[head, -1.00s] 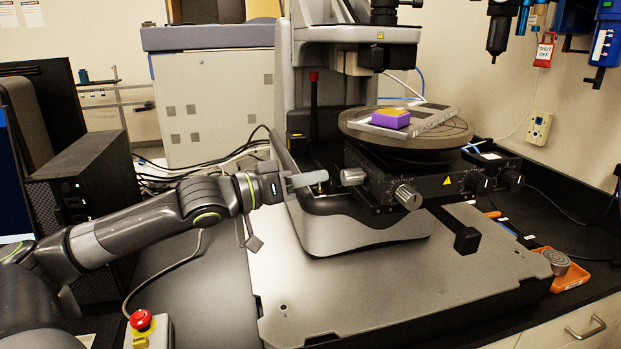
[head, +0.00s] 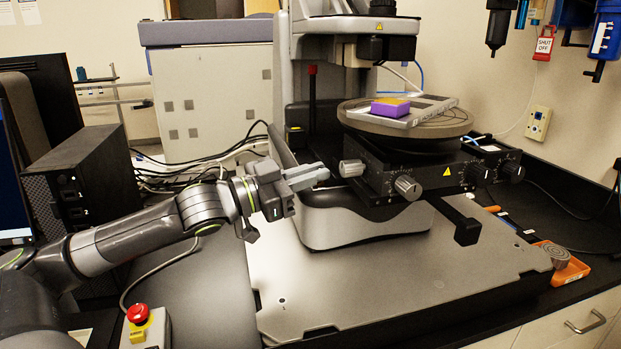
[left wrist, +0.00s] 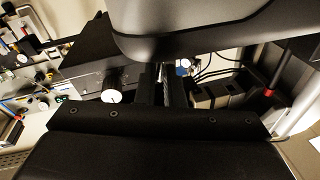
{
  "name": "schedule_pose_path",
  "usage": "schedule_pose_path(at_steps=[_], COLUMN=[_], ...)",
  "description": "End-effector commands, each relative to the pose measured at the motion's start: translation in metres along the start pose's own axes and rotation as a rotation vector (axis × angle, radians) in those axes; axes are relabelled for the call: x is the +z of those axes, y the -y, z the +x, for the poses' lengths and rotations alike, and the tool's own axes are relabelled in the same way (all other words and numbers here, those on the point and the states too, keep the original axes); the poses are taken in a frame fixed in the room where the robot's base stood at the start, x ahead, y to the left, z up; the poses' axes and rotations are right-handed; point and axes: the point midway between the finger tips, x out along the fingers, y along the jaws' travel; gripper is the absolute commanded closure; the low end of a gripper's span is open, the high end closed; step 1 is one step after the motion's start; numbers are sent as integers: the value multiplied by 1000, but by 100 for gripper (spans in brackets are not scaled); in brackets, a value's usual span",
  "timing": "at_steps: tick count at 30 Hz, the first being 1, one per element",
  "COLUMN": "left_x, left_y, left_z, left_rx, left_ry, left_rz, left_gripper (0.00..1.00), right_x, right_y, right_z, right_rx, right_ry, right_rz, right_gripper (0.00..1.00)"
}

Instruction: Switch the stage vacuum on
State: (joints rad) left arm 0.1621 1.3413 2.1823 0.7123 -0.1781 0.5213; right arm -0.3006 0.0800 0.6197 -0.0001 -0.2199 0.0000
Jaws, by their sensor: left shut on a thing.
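My left gripper (head: 322,174) is at the left side of the profiler's black stage base (head: 430,178), just left of a silver knob (head: 351,168). Its fingers look closed together, over the spot where a small brass-coloured fitting showed before. That fitting, apparently the stage vacuum switch, is hidden behind or between the fingers. In the left wrist view the two dark fingers (left wrist: 157,85) lie close together, and what is between them is too dark to see. The round stage (head: 360,125) carries a flat plate with a purple and yellow block (head: 390,107). My right gripper is not in view.
More knobs (head: 407,187) line the stage base's front. The profiler's head (head: 385,45) hangs above the stage. The grey base plate (head: 400,270) is clear in front. A red emergency button (head: 138,314) is at lower left, and an orange tray (head: 562,262) at right.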

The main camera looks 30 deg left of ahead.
Motion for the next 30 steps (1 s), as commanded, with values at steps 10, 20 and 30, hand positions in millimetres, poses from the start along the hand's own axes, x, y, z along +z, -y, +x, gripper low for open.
schedule_pose_path(at_steps=[10, 20, 30], left_x=[3, 2, 2], left_y=[-4, -5, -5], left_z=[-1, -1, -1], left_rx=[15, 18, 18], left_ry=[-32, -39, -40], left_rz=[168, 209, 208], left_gripper=[100, 100, 85], right_x=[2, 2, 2], right_y=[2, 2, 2], right_z=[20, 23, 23], right_rx=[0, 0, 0], right_ry=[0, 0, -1], right_rz=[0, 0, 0], right_gripper=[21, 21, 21])
